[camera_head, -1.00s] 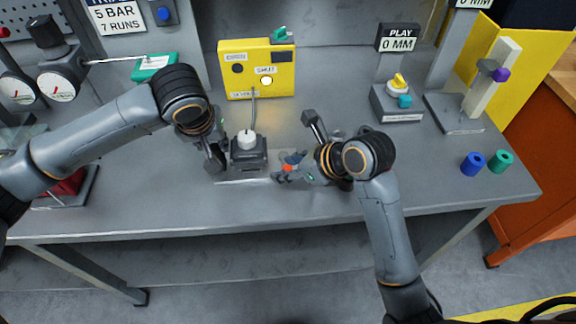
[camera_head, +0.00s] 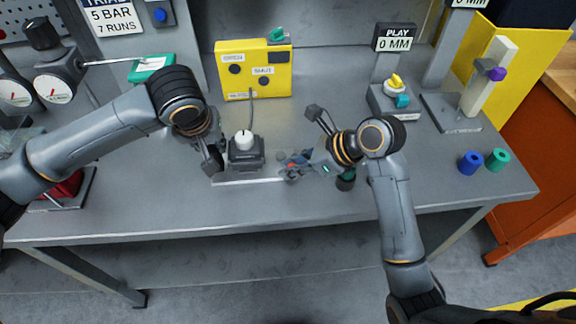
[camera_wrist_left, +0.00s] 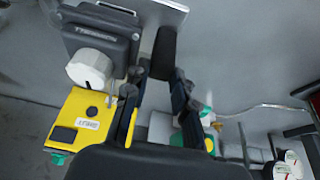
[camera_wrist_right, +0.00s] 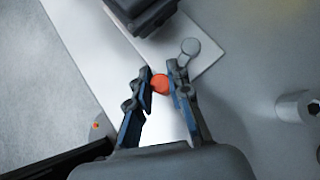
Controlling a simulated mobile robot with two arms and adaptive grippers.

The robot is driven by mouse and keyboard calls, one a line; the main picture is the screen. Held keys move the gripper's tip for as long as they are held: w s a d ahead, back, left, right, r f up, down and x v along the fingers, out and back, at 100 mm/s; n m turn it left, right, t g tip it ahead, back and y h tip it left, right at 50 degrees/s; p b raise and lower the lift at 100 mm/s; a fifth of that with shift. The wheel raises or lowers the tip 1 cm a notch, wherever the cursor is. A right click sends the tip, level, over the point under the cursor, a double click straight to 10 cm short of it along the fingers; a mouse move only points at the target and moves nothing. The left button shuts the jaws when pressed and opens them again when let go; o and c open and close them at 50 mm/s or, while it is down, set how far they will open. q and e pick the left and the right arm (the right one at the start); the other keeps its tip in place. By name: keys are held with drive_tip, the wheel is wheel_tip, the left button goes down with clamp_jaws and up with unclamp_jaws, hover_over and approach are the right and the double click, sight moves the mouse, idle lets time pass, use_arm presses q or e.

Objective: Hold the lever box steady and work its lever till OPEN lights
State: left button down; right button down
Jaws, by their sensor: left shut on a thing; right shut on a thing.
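The lever box (camera_head: 245,153) is a dark box with a white knob (camera_head: 244,137), standing on a pale plate on the bench. My left gripper (camera_head: 214,166) is at its left side. In the left wrist view its fingers close around a dark upright grip (camera_wrist_left: 164,50) beside the box (camera_wrist_left: 100,40). My right gripper (camera_head: 288,168) is right of the box, shut on the lever's orange-red ball end (camera_wrist_right: 160,83). The lever's shaft is mostly hidden. The yellow panel (camera_head: 245,84) behind has OPEN and SHUT lamps; both look dark.
A cable runs from the box to the panel. A gauge stand (camera_head: 58,70) is at the left and a play-display stand (camera_head: 390,100) at the right. Blue (camera_head: 471,162) and green (camera_head: 498,160) cylinders lie near the right edge. The front bench strip is clear.

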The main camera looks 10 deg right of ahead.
drive_tip(key=n+g, duration=0.1)
drive_tip(key=d+n+g, duration=0.1)
drive_tip(key=shift+w+d+n+y, duration=0.3)
drive_tip(key=shift+w+n+y, duration=0.1)
drive_tip(key=n+g, duration=0.1)
drive_tip(key=w+d+n+g, duration=0.1)
drive_tip(key=shift+n, duration=0.4)
drive_tip(key=n+g, duration=0.1)
drive_tip(key=w+d+n+g, duration=0.1)
drive_tip(key=n+g, duration=0.1)
drive_tip(key=shift+w, duration=0.2)
drive_tip(key=shift+w+d+n+g+h, duration=0.15)
drive_tip(key=shift+w+n+g+h, duration=0.25)
drive_tip(key=shift+n, duration=0.35)
drive_tip(key=shift+w+d+n+g+h, duration=0.1)
drive_tip(key=shift+w+n+g+h, duration=0.1)
drive_tip(key=shift+n+g, duration=0.45)
drive_tip(key=c, duration=1.2)
unclamp_jaws()
